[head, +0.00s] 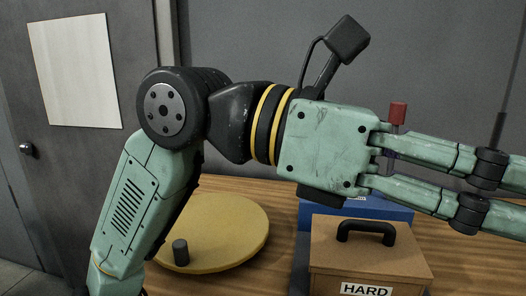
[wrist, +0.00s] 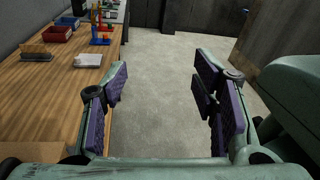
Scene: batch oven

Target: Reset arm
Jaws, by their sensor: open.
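My gripper shows in the wrist view (wrist: 160,100), open and empty, with its two purple-padded fingers spread apart over grey floor. In the head view my pale green arm reaches across the picture, with the fingers pointing right and their tips cut off by the right edge. The arm is raised above the wooden table (head: 470,245). The gripper holds nothing that I can see, and no object lies between the fingers in the wrist view.
A brown box (head: 340,260) with a black handle and a "HARD" label stands below my gripper, a blue box (head: 395,213) behind it. A round yellow board (head: 235,235) carries a dark cylinder (head: 180,252). In the wrist view, red (wrist: 56,33) and blue (wrist: 68,22) bins line the bench; floor is clear.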

